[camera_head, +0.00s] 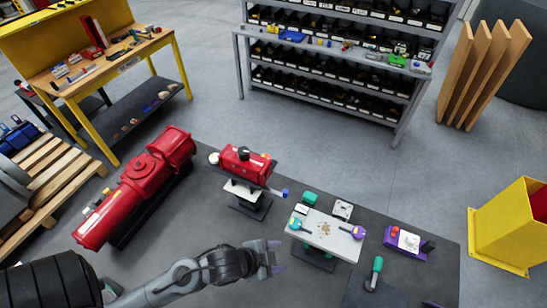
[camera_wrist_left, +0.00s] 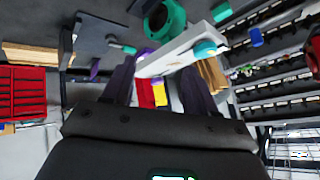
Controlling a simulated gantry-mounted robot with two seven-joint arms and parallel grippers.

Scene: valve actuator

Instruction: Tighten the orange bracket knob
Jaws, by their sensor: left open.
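A small orange knob-like part (camera_head: 266,156) shows at the right end of the red actuator (camera_head: 243,165), which sits on a small stand on the dark table. It is too small to tell how far it is turned. A blue knob (camera_head: 284,193) sticks out lower on the same unit. My left gripper (camera_head: 277,257) is open and empty, in front of and below the actuator in the head view, apart from it. In the left wrist view, nothing is between its fingers (camera_wrist_left: 158,88), and the orange part cannot be made out. My right gripper is not in view.
A white plate (camera_head: 322,239) with teal and purple knobs stands right of my left gripper; its edge (camera_wrist_left: 172,56) shows in the wrist view. A larger red cylinder (camera_head: 150,185) lies left. A purple tray (camera_head: 405,253) and teal-handled tool (camera_head: 375,268) are at right.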

